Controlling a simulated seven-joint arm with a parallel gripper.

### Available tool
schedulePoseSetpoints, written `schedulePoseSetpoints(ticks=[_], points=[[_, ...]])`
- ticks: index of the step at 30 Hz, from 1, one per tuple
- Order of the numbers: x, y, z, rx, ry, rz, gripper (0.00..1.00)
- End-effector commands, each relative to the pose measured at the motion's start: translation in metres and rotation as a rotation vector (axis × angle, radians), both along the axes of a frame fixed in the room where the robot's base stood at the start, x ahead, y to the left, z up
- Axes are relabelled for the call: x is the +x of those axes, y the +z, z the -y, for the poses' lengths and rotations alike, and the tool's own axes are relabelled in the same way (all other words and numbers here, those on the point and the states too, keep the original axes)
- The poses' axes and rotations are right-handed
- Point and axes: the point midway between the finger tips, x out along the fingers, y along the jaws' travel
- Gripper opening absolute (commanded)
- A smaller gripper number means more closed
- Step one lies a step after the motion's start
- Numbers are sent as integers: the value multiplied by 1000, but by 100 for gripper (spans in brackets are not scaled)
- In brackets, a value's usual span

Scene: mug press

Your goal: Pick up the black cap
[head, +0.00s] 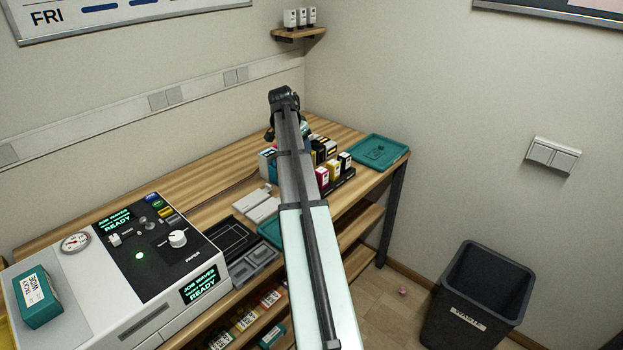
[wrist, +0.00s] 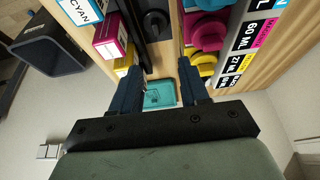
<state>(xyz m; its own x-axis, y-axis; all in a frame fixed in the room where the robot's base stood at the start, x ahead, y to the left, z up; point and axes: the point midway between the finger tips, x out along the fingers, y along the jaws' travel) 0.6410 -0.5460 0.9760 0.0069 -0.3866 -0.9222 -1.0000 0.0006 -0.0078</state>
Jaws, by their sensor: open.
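My gripper (wrist: 159,72) is open in the wrist view, with its two dark blue fingers apart and nothing held between them. A black round piece, which looks like the black cap (wrist: 155,22), is at the top of the wrist view. It is ahead of the gap between the fingertips and apart from them, partly cut off by the picture's edge. A magenta cap (wrist: 207,34) and a yellow cap (wrist: 204,62) are beside it to the right. In the head view my arm hides the caps, and the fingers cannot be made out.
Cyan (wrist: 80,12) and magenta (wrist: 110,38) boxes stand close on the left, and labelled ink boxes (wrist: 240,55) on the right. A teal tray (head: 379,152) lies at the bench's far end. A press (head: 125,262) stands front left; a waste bin (head: 478,300) is on the floor.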

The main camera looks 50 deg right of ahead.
Motion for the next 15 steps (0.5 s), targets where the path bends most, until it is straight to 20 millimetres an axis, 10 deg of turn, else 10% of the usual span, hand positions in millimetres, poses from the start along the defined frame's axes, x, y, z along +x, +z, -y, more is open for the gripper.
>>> schedulePoseSetpoints(ticks=[15], points=[[-1, -66, 25, 5, 2, -9, 45]])
